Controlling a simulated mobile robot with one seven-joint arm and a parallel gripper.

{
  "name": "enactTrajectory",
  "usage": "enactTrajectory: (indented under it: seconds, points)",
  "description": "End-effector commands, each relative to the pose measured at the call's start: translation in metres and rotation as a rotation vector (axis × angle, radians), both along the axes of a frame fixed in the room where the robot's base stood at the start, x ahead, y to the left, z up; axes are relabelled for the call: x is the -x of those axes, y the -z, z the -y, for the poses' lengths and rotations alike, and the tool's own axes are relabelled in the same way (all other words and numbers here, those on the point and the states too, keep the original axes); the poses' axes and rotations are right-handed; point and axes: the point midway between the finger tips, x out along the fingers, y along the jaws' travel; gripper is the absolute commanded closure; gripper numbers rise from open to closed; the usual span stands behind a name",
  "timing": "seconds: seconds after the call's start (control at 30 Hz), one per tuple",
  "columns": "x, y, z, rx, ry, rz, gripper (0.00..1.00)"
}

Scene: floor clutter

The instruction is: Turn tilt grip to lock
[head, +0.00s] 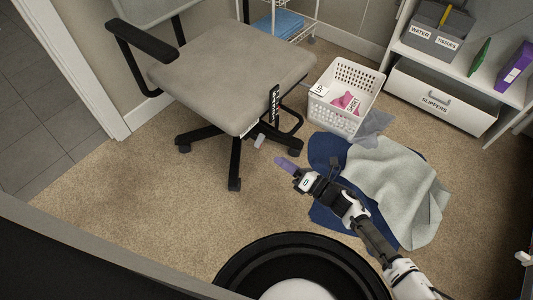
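The office chair (228,72) stands on the carpet at upper left, its grey seat facing up. A small pale grey grip (259,141), which looks like the tilt grip, sticks out under the seat's front right edge. A black strip with white lettering (274,105) is at the seat's right side, too small to read surely. My gripper (291,168) is low and to the right of the grip, apart from it, pointing up-left towards it. A purple piece shows at its tip; I cannot tell whether this is its fingers or something held. The finger gap is not visible.
A white basket (345,97) with pink cloth stands right of the chair. A blue cloth (325,150) and a pale grey cloth (395,190) lie under and beside my arm. A shelf unit with a drawer (440,97) is at upper right.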

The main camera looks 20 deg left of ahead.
Motion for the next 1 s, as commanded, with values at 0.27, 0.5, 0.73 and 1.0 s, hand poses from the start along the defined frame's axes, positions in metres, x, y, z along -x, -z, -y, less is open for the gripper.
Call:
enactTrajectory:
  seconds: [0.27,0.5,0.73,1.0]
  points:
    - [-0.020,0.027,0.020,0.075,-0.012,0.096,0.64]
    - [-0.028,0.026,-0.005,0.075,-0.017,0.100,0.64]
    - [-0.045,0.027,-0.052,0.074,-0.017,0.099,0.64]
    - [-0.061,0.027,-0.095,0.075,-0.013,0.097,0.64]
